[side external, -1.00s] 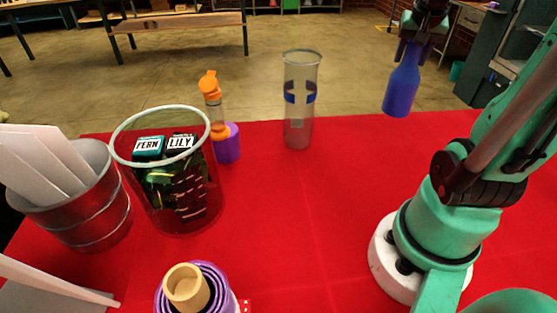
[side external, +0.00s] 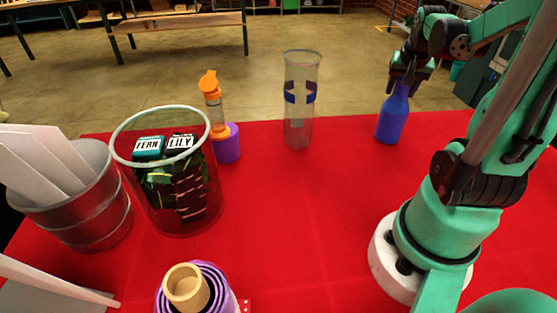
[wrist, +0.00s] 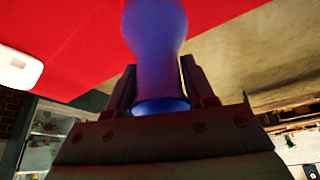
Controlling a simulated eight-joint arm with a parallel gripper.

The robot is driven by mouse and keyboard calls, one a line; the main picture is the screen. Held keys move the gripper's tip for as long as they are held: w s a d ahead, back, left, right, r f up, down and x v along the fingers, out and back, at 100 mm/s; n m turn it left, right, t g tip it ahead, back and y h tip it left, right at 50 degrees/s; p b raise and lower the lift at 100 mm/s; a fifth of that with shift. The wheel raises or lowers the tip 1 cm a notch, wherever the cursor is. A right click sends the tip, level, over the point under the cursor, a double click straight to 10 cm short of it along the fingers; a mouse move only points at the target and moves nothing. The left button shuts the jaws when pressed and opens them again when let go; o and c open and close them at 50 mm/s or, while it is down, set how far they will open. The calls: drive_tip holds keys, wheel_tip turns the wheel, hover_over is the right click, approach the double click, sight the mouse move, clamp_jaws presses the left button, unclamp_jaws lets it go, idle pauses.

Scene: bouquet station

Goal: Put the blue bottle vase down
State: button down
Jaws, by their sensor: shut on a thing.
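The blue bottle vase (side external: 392,120) is upright at the far right of the red table (side external: 330,220). Its base appears at or very near the red surface; I cannot tell for certain whether it touches. My gripper (side external: 403,84) is shut on the vase's neck from above. In the wrist view the vase (wrist: 155,40) is between the two fingers of my gripper (wrist: 158,85), with its body extending out past the fingertips over the red cloth.
A clear tall vase (side external: 299,125) with blue bands stands left of the blue one. An orange-topped bottle (side external: 212,105), a purple cup (side external: 228,145), a clear bin of labelled packs (side external: 170,215), a metal bucket (side external: 95,225) and nested purple cups (side external: 215,285) stand further left. The centre is clear.

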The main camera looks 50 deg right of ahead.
drive_tip(key=shift+c, duration=1.6)
unclamp_jaws()
drive_tip(key=shift+f, duration=0.1)
drive_tip(key=v, duration=1.2)
drive_tip(key=w+a+f+n+t+y, duration=0.1)
drive_tip(key=w+a+f+n, duration=0.1)
drive_tip(key=a, duration=0.6)
drive_tip(key=w+a+f+n+t+y, duration=0.1)
drive_tip(key=w+a+f+n+t, duration=0.1)
drive_tip(key=w+a+n, duration=0.3)
drive_tip(key=w+a+f+n+t+y, duration=0.2)
drive_tip(key=w+a+f+n, duration=0.2)
drive_tip(key=a, duration=0.7)
drive_tip(key=shift+w+a+n, duration=0.15)
drive_tip(key=shift+a+n, duration=0.05)
drive_tip(key=shift+n, duration=1)
